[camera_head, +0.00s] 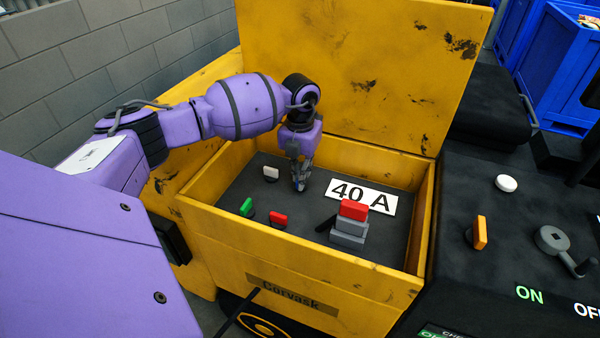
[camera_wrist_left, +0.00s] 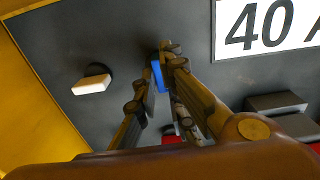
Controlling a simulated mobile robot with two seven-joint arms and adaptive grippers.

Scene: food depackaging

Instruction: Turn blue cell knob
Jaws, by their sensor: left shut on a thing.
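The blue knob (camera_wrist_left: 158,76) shows in the left wrist view between the fingertips of my left gripper (camera_wrist_left: 160,68). In the head view my left gripper (camera_head: 300,180) reaches down into the open yellow box and hides most of the knob. The fingers are shut on the knob, one on each side. My right gripper is in neither view.
A white knob (camera_head: 270,173), green knob (camera_head: 246,207) and red knob (camera_head: 278,218) stand nearby on the dark panel. A red and grey block switch (camera_head: 352,225) and a "40 A" label (camera_head: 378,199) lie to the right. Yellow box walls (camera_head: 300,262) surround the panel.

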